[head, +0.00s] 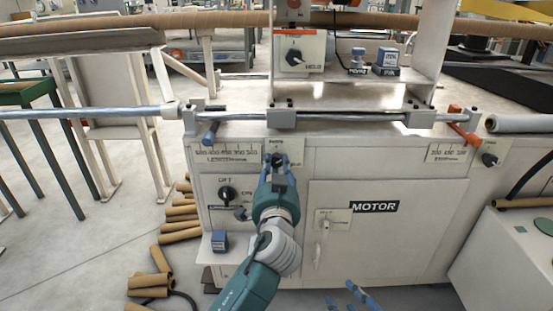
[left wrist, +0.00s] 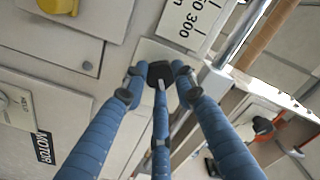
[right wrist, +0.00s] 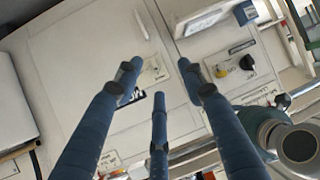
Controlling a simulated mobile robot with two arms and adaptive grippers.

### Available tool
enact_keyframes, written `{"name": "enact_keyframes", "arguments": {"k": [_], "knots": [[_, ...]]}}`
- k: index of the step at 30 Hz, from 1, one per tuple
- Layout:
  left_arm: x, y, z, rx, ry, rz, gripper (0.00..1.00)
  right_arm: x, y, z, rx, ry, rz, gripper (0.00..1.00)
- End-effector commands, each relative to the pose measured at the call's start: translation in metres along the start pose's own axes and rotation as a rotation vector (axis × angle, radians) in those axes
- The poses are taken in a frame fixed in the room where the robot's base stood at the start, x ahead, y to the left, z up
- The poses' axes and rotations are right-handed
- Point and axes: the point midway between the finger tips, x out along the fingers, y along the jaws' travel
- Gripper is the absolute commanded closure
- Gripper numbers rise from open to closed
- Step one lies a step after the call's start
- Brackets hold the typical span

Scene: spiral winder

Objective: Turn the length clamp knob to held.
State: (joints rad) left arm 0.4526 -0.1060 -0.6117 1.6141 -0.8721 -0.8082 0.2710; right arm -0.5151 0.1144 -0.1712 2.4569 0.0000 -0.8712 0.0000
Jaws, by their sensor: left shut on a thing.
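A small dark knob (head: 275,160) sits on a pale label plate on the front of the white machine, right of a printed length scale (head: 227,154). I take it as the length clamp knob; its plate's lettering is too small to read. My left gripper (head: 279,167) is shut on it, reaching up from below. In the left wrist view, the black knob (left wrist: 160,72) sits between the blue fingertips, with a light pointer mark partly hidden by the lower finger. My right gripper (head: 355,294) is low at the bottom edge, open and empty, also in the right wrist view (right wrist: 160,85).
A second knob (head: 293,57) is on the upper box, another (head: 228,193) on the lower left panel, and a dark one (head: 490,159) at the right. The MOTOR door (head: 365,245) has a small handle. A metal rod (head: 345,117) runs above. Cardboard tubes (head: 150,285) lie on the floor.

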Motion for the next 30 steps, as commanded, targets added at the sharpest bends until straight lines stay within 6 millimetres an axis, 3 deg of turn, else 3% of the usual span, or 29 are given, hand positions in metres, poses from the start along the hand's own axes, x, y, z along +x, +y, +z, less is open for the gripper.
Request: {"name": "enact_keyframes", "arguments": {"k": [6,13,22,30], "knots": [[0.000,-0.002,0.003,0.157,-0.011,0.001,0.99,-0.037,0.011,0.088,0.006,-0.389,0.023,0.60],[0.000,-0.002,0.003,0.322,-0.011,0.002,0.99,-0.105,0.018,0.162,0.018,-0.764,0.042,0.60],[0.001,-0.003,0.002,0.544,-0.011,0.002,0.99,-0.112,0.018,0.141,0.018,-0.753,0.041,0.60],[0.000,-0.004,0.002,0.774,-0.010,0.002,0.99,-0.062,0.017,0.201,0.017,-0.794,0.033,0.60]]}}
